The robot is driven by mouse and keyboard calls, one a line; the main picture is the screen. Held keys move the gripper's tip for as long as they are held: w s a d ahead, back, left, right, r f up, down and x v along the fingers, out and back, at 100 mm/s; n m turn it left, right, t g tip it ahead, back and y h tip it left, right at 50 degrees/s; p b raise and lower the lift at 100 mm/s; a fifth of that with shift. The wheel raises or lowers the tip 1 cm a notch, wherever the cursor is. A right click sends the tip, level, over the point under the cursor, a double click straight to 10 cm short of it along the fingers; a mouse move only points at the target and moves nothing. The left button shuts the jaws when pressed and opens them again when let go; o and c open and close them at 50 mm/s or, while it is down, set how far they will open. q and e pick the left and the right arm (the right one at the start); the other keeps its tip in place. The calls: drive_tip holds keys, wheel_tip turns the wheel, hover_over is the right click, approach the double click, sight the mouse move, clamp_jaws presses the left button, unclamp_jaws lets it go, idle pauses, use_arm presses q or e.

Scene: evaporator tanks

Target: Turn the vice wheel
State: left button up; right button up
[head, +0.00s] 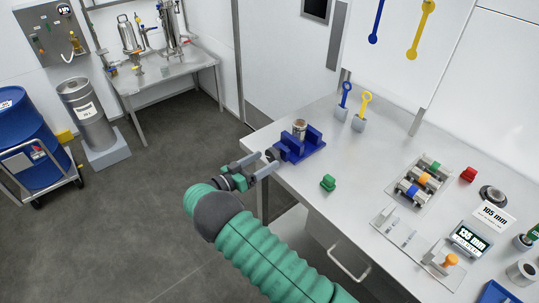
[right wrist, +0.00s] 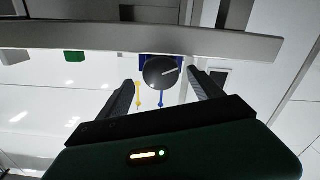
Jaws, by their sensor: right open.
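The blue vice (head: 303,146) sits at the near left edge of the grey workbench, with a metal cylinder (head: 299,128) upright in it. Its dark vice wheel (head: 271,154) faces left, over the bench edge. My right gripper (head: 265,163) is open, level with the vice and close in front of the wheel. In the right wrist view the round wheel (right wrist: 161,72), with a light line on it, shows between the two fingers (right wrist: 164,92). I cannot tell whether the fingers touch it. My left gripper is not in view.
A green block (head: 328,183) stands on the bench near the vice. Blue and yellow ring tools (head: 363,106) stand behind it. A rack of coloured parts (head: 421,184) and a digital display (head: 469,240) are to the right.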

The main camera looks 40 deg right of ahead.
sight(270, 157)
drive_tip(key=d, duration=0.3)
drive_tip(key=d+f, duration=0.1)
drive_tip(key=d, duration=0.2)
drive_tip(key=shift+w+f, duration=0.1)
drive_tip(key=shift+w, duration=0.1)
drive_tip(key=shift+d, duration=0.15)
drive_tip(key=a, duration=0.1)
drive_tip(key=a+r, duration=0.1)
drive_tip(key=a, duration=0.1)
drive_tip(key=shift+w+a+r, duration=0.15)
drive_tip(key=shift+a, duration=0.2)
drive_tip(key=shift+c, duration=0.7)
drive_tip(key=shift+d, duration=0.35)
drive_tip(key=shift+c, duration=1.1)
drive_tip(key=shift+d+f, duration=0.25)
drive_tip(key=shift+d, duration=0.7)
drive_tip(key=c, duration=0.5)
drive_tip(key=shift+c, duration=1.1)
drive_tip(key=shift+a, duration=0.1)
drive_tip(key=shift+c, duration=1.4)
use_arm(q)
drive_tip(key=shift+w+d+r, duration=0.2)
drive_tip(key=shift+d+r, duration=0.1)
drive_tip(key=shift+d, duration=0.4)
use_arm(e)
drive_tip(key=shift+a, duration=0.2)
